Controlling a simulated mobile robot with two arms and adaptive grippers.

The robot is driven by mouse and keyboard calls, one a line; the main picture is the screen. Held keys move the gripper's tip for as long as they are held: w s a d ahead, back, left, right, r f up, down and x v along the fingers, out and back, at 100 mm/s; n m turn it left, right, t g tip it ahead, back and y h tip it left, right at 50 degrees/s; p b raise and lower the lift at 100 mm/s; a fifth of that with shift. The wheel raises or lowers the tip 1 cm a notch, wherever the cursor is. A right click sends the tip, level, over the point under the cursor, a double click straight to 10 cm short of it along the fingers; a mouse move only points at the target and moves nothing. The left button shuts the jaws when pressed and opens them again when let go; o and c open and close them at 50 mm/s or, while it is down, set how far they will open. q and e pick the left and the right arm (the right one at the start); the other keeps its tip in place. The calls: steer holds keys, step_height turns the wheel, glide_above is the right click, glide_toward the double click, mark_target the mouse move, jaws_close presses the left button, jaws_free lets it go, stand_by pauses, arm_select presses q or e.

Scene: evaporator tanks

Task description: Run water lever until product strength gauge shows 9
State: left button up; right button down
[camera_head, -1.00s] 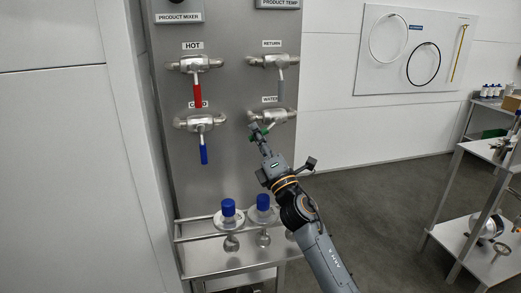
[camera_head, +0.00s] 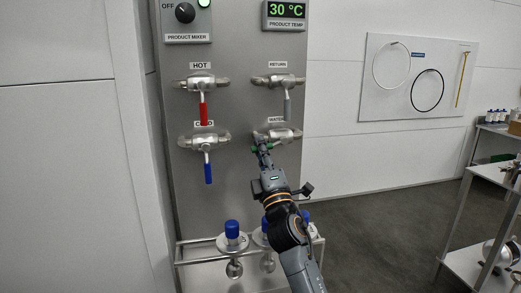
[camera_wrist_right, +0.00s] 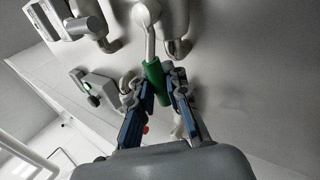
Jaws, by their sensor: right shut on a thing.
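The water valve (camera_head: 284,135) is at the lower right of the valve panel, under a partly covered "WATER" label. Its lever has a green grip, which shows clearly in the right wrist view (camera_wrist_right: 155,77). My right gripper (camera_head: 262,149) reaches up to this lever from below; its two fingers in the right wrist view (camera_wrist_right: 157,88) are closed around the green grip. In the wrist view the lever runs from the valve body down between the fingers. The fingers hide much of the grip in the head view. No product strength gauge shows in view. My left gripper is not in view.
Red-handled hot (camera_head: 204,112), blue-handled (camera_head: 208,172) and grey return (camera_head: 287,107) levers hang down nearby. The product temp display (camera_head: 286,11) reads 30 °C. A metal shelf (camera_head: 460,215) stands right, across open floor.

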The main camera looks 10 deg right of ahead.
steer(key=shift+f, duration=0.1)
steer(key=c, duration=1.5)
jaws_free()
steer(key=shift+o, duration=0.8)
steer(key=shift+s, duration=0.1)
steer(key=v, duration=1.1)
steer(key=shift+s+f, duration=0.2)
steer(key=shift+s, duration=0.2)
stand_by(3.3)
